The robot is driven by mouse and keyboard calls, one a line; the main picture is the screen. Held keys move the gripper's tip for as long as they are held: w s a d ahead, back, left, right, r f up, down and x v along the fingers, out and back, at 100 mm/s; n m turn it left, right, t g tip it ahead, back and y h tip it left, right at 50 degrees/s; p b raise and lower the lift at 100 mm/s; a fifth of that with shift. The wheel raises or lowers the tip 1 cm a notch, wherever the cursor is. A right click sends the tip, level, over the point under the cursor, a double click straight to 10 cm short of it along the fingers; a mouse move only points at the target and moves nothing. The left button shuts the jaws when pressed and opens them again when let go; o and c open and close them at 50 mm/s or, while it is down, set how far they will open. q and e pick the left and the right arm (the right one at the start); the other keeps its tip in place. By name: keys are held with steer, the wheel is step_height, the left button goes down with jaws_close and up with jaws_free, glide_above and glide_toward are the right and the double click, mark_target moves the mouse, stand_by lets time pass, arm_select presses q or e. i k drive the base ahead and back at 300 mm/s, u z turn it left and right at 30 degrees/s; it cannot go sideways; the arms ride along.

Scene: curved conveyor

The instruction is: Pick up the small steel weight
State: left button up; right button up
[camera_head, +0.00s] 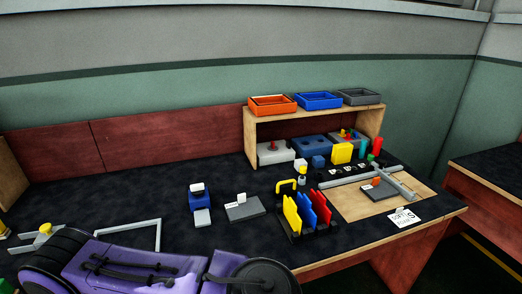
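I cannot pick out the small steel weight with certainty; the objects are too small to tell. A blue device with a white top (197,190) stands on the dark table, with a pale plate (202,218) at its front. A flat grey block (246,209) with a white tag lies to its right. A similar grey block with red and yellow parts (345,137) sits further right under the shelf. Neither of my grippers is in view.
A wooden shelf (249,128) carries orange (272,112), blue (319,106) and grey (358,101) bins. A rack holds yellow, blue and red plates (308,212). A wooden board (348,208) lies right. A grey frame (157,236) lies left. The table's back left is clear.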

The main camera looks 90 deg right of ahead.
mark_target(291, 191)
steer(key=z, duration=2.55)
